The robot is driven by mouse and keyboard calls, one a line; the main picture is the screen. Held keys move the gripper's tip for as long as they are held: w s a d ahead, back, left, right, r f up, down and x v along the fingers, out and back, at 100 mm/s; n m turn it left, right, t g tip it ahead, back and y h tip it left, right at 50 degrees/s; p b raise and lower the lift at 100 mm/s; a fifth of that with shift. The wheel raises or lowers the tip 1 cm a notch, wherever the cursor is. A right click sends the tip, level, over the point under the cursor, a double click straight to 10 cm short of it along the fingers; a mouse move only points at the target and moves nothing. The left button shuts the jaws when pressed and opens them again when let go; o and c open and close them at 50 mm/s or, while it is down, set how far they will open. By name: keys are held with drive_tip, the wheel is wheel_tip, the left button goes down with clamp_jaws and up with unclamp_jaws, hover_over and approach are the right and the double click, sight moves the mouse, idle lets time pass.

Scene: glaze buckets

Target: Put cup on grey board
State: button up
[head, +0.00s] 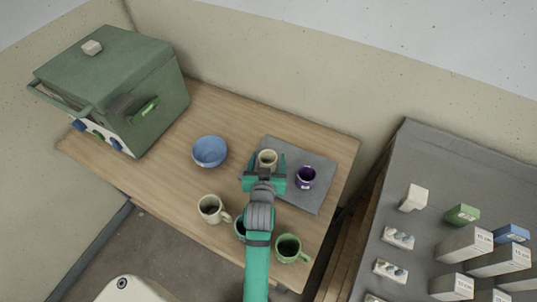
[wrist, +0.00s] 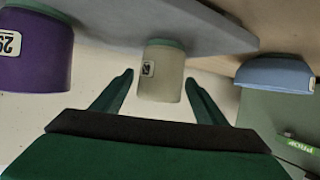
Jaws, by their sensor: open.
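A cream cup (head: 267,157) stands on the grey board (head: 319,197), near its back left part. It also shows in the wrist view (wrist: 161,82), which is upside down, with a small label on its side. My gripper (head: 264,166) is open, with its two fingers on either side of the cream cup. In the wrist view, gaps show between the cup and both fingertips. A purple cup (head: 306,177) stands on the same board, right of my gripper; its numbered label shows in the wrist view (wrist: 35,55).
A blue bowl (head: 209,151) stands left of the board. A cream mug (head: 211,208), a green mug (head: 289,248) and a teal vessel (head: 240,229), partly hidden by my arm, stand towards the front. A green kiln-like box (head: 120,90) fills the table's left end.

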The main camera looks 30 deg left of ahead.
sight(267, 165)
drive_tip(key=shift+v, duration=1.9)
